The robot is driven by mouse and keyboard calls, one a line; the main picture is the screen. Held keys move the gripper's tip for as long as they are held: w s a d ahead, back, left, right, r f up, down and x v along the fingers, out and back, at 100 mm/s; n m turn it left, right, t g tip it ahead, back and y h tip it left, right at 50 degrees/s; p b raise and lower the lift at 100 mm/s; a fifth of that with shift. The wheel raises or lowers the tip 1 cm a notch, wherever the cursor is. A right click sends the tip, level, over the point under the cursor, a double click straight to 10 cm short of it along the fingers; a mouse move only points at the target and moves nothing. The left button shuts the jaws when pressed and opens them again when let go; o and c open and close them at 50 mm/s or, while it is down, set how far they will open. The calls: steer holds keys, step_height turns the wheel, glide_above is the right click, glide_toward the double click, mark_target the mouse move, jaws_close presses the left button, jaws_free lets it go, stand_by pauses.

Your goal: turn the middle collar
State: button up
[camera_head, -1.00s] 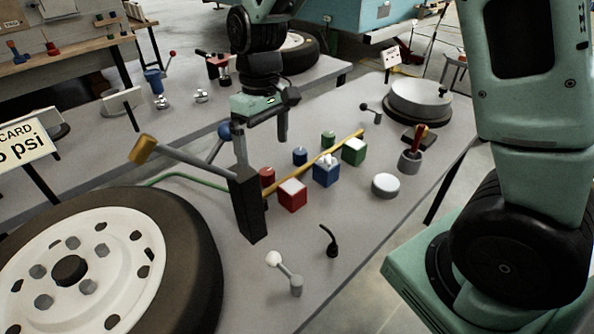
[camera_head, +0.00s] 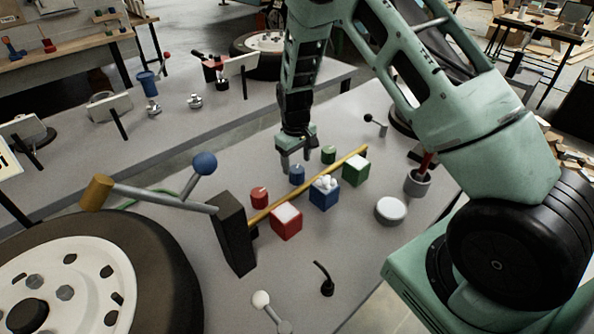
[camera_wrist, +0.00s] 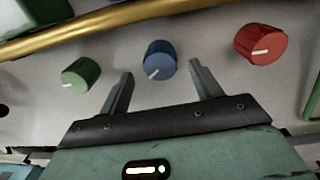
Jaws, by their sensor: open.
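Three short round collars stand in a row on the grey table: a red collar (camera_head: 259,197), a blue collar (camera_head: 297,175) in the middle and a green collar (camera_head: 328,154). In the wrist view, the blue collar (camera_wrist: 160,58) has a white mark pointing to the lower left. The red collar (camera_wrist: 261,44) and green collar (camera_wrist: 81,74) lie to either side. My gripper (camera_head: 296,164) is open and empty, fingers pointing down close to the blue collar. In the wrist view, my gripper (camera_wrist: 160,68) has its fingertips spread, with the blue collar between and just beyond them. I see no contact.
A brass rod (camera_head: 262,213) runs alongside the collars, with red (camera_head: 286,224), blue (camera_head: 324,197) and green (camera_head: 355,172) blocks beyond it. A white-topped puck (camera_head: 391,210) and a grey cup (camera_head: 418,184) stand right.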

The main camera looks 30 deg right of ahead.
mark_target(297, 169)
steer(key=shift+f+p, duration=0.4)
steer(key=shift+f, duration=2.35)
steer(key=c, duration=1)
